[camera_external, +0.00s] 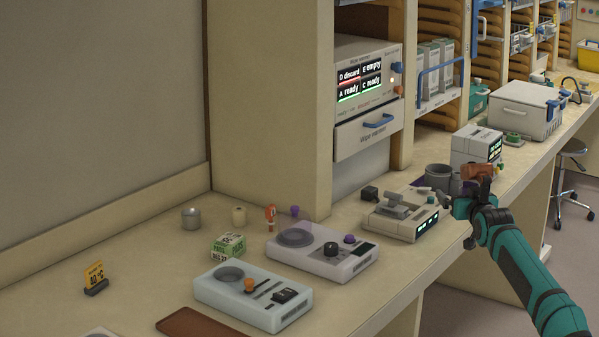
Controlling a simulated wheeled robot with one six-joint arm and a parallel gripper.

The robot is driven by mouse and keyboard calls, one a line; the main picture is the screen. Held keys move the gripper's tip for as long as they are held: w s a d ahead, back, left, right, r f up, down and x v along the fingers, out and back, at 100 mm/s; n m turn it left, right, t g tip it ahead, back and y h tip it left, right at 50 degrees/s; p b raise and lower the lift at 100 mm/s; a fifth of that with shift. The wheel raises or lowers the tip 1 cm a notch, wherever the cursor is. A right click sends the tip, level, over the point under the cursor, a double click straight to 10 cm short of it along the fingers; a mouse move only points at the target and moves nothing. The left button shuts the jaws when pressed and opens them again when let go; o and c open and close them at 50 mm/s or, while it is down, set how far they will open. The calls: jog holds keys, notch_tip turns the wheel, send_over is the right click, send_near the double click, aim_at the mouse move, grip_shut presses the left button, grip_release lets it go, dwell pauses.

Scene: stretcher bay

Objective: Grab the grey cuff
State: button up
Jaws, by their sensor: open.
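A grey, round, open-topped piece (439,178) that looks like the grey cuff stands on the bench, over a dark purple patch. My gripper (474,186), at the end of the teal arm, is open just right of the larger grey piece. It overlaps that piece's right side in the picture, and I cannot tell whether they touch. An orange-brown piece (478,172) shows at the gripper; its link to the jaws is unclear.
A white device with a green display (402,218) stands left of my gripper, and a white box device (476,146) behind it. Two flat devices (322,253) (252,297) and a green-white box (228,246) stand further left. The bench's front edge (400,298) runs below.

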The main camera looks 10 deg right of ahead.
dwell(0.6)
jog(key=w+d+r+g, duration=0.1)
jog(key=w+r+g, duration=0.3)
jog(key=w, duration=0.7)
jog(key=g, duration=1.2)
send_over(440, 176)
jog(key=d, duration=0.2)
notch_tip(440, 176, down, 3)
jog(key=w+f, duration=0.1)
jog(key=f, duration=0.4)
jog(key=w+f, duration=0.1)
jog(key=f, duration=0.5)
jog(key=w+f, duration=0.1)
jog(key=f, duration=0.5)
jog(key=shift+w+a, duration=0.3)
jog(key=c, duration=0.9)
jog(key=shift+c, duration=0.2)
